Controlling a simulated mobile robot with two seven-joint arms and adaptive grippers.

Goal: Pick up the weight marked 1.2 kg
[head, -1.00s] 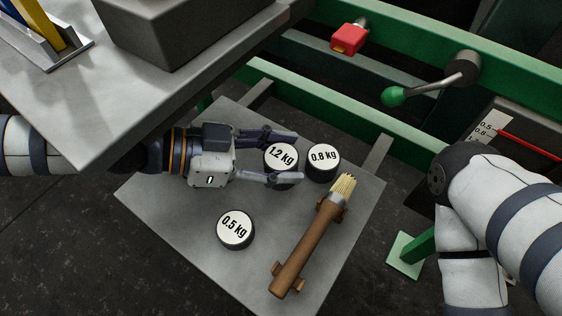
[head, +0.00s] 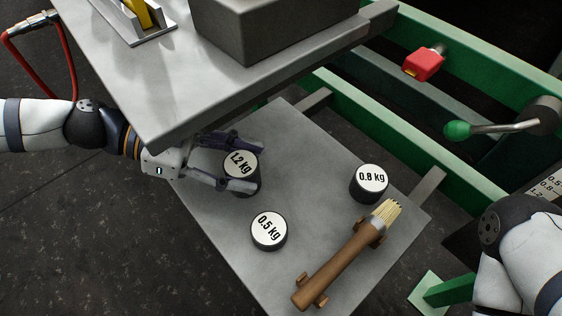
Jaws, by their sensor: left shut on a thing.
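The weight marked 1.2 kg (head: 240,161) is a dark cylinder with a white top, between the fingers of my left gripper (head: 258,167) over the left part of the lower plate. The gripper is shut on it, one finger on each side, and partly hides its side. I cannot tell clearly how far it is above the plate. The weight marked 0.8 kg (head: 370,183) stands apart to its right. The weight marked 0.5 kg (head: 268,230) stands below it in the picture. My right gripper is out of view; only part of that arm shows at the lower right.
A brush (head: 345,258) lies on wooden rests on the lower plate (head: 225,222). The upper metal table (head: 125,95) carries a grey block (head: 265,35) and overhangs near my left arm. A green-knobbed lever (head: 490,129) and a red block (head: 423,63) are on the green frame.

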